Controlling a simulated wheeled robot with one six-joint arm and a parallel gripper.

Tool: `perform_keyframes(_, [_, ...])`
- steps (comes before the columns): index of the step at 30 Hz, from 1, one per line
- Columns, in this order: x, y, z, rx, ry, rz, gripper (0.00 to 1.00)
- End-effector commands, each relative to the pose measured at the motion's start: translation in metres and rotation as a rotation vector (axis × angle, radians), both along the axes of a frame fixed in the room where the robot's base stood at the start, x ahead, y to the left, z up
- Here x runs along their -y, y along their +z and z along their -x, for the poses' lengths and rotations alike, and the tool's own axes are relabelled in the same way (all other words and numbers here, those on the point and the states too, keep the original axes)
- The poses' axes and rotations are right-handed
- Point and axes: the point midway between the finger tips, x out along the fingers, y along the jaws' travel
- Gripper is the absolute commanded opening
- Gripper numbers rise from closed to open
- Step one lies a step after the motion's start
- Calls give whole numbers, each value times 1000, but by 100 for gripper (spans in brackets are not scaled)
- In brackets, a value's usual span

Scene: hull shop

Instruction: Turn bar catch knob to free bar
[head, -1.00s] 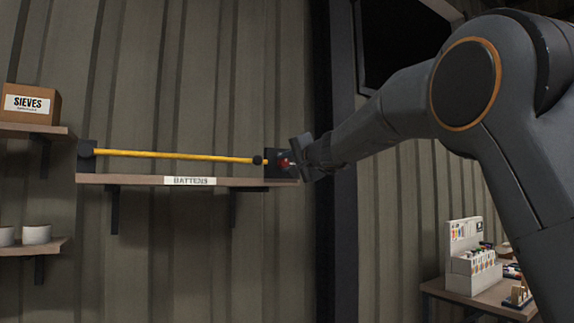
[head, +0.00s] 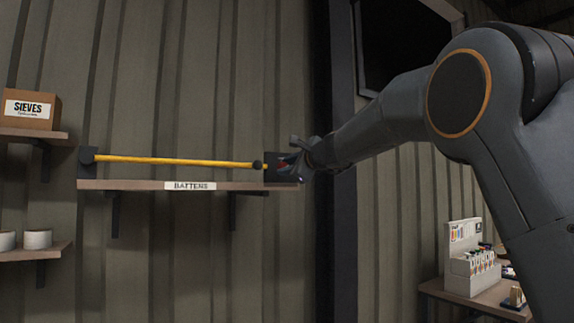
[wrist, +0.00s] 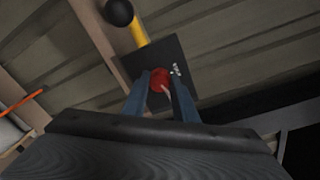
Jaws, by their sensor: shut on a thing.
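The yellow bar (head: 180,161) runs level above the shelf marked BATTENS, between a dark bracket (head: 87,158) on the left and a dark catch plate (head: 271,169) on the right. The bar's yellow end also shows in the wrist view (wrist: 138,33), beside a black ball (wrist: 119,12). The red catch knob (wrist: 160,79) sits on the dark plate in the wrist view. My gripper (wrist: 160,86) is shut on the knob, a finger on each side. In the head view my gripper (head: 292,161) largely covers the knob.
The BATTENS shelf (head: 130,184) lies under the bar. A SIEVES box (head: 31,107) stands on a shelf at left, with white pots (head: 37,238) below. A workbench (head: 470,296) with a tool rack stands at lower right. A dark post (head: 338,200) stands right of the shelf.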

Motion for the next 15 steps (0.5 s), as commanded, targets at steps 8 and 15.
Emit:
perform_keyframes(8, [1, 0, -1, -128, -1, -188, 3])
perform_keyframes(15, [2, 0, -1, -202, -1, -299, 3])
